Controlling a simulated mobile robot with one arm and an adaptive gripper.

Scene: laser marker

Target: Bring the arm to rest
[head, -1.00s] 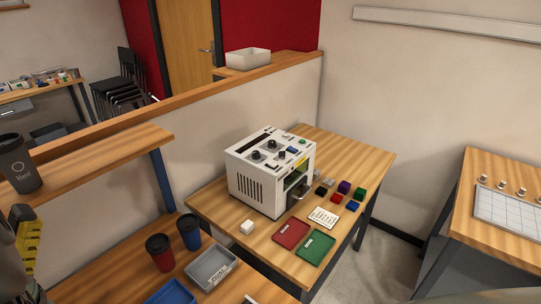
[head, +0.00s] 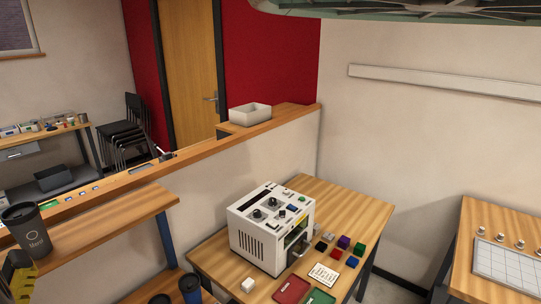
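My gripper does not show in the head view, and no fingertips can be made out. A dark and yellow shape (head: 20,278) is cut off at the lower left edge, and I cannot tell what it is. The white laser marker (head: 262,243) stands on the wooden table (head: 355,205) in the middle, with knobs on top and an opening at its right front.
Small coloured blocks (head: 344,242), a white card (head: 323,274), a red tray (head: 291,290) and a green tray (head: 320,297) lie by the marker. A dark cup (head: 27,228) stands on the left shelf. A greenish structure (head: 400,10) crosses the top right.

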